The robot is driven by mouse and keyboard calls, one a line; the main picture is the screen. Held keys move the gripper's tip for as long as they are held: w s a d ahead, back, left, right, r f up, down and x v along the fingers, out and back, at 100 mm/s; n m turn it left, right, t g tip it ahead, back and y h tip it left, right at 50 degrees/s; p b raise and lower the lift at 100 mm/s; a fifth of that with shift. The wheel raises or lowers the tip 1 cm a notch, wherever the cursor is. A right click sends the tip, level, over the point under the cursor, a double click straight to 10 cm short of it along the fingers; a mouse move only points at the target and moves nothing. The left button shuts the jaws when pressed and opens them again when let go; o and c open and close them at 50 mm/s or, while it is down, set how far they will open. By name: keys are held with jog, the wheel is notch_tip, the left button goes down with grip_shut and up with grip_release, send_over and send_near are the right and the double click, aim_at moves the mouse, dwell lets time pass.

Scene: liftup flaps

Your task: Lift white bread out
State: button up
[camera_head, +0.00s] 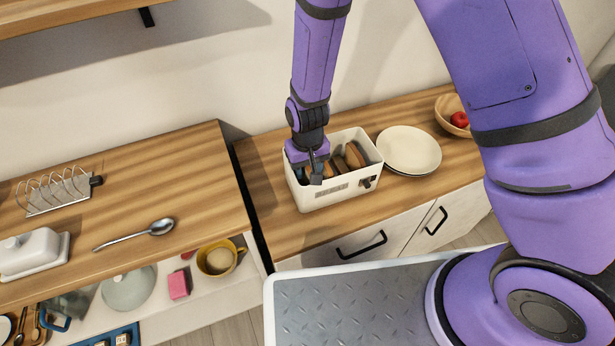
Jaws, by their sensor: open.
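An open-topped white box (310,198), like a toaster with a dark knob on its front, stands on the right wooden counter. Brown-crusted bread slices (355,156) stand upright in its right part. I cannot tell which slice is the white bread. My gripper (317,178) points down over the left part of the box, its fingertips at about the height of the front rim. It is open. It hides much of the box's left inside, so I cannot tell whether bread stands between the fingers.
Pale plates (409,149) and a wooden bowl (454,114) with red fruit stand right of the box. The left counter holds a metal toast rack (58,192), a spoon (135,234) and a white butter dish (32,254). Bare counter lies before the box.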

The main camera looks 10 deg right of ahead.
jog(key=shift+f, duration=0.65)
jog(key=shift+c, duration=0.3)
jog(key=c, duration=0.8)
jog(key=shift+o, duration=0.2)
jog(key=shift+r, duration=0.15)
